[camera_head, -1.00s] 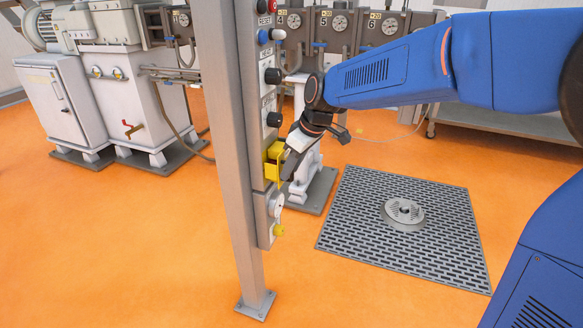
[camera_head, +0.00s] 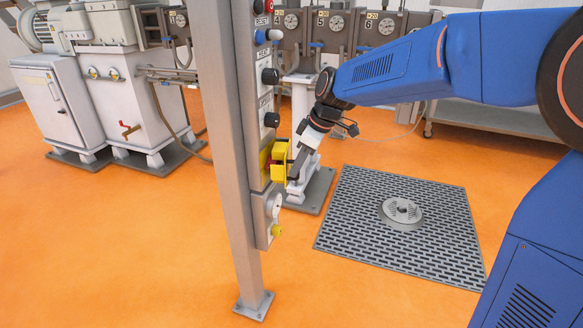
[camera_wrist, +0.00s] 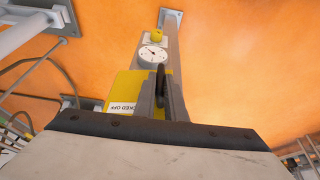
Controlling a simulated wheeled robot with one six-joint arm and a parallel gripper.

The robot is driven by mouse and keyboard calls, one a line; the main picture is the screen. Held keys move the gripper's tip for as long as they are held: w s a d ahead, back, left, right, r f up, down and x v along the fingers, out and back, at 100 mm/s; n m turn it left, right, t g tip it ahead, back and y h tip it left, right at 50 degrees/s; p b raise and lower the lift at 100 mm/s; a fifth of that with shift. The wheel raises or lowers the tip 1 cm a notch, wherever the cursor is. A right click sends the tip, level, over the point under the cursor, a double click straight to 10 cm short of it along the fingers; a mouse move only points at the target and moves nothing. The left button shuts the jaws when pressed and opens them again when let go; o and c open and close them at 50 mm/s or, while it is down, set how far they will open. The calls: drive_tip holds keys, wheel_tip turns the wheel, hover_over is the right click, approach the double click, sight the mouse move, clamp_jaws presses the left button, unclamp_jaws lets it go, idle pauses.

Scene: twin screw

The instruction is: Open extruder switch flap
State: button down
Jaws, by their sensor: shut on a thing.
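The yellow extruder switch flap (camera_head: 281,158) is on the control panel's post, below the black knobs. It stands swung out from the panel, with a bit of red showing behind it. In the wrist view the flap (camera_wrist: 124,88) shows a white label ending in "OFF". My gripper (camera_head: 293,168) is at the flap's outer right edge and is shut on it. In the wrist view a dark finger (camera_wrist: 160,82) lies against the flap's edge. The exact contact is partly hidden.
A round white dial (camera_head: 274,206) and a yellow knob (camera_head: 276,230) sit below the flap. The grey metal post (camera_head: 232,150) stands just left. A floor grate (camera_head: 350,215) lies to the right. Orange floor around it is clear.

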drive_tip(key=w+d+n+g+h, duration=0.1)
drive_tip(key=w+d+n+g, duration=0.2)
drive_tip(key=w+n, duration=1.1)
drive_tip(key=shift+w+d+n+g+h, duration=0.2)
drive_tip(key=shift+w+n+g+h, duration=0.15)
drive_tip(key=shift+w+g, duration=0.95)
drive_tip(key=shift+w, duration=0.15)
drive_tip(key=shift+a, duration=0.1)
drive_tip(key=c, duration=1.8)
unclamp_jaws()
drive_tip(key=shift+a, duration=0.1)
drive_tip(key=shift+c, duration=0.2)
drive_tip(key=shift+d+r, duration=0.15)
drive_tip(key=shift+d, duration=0.05)
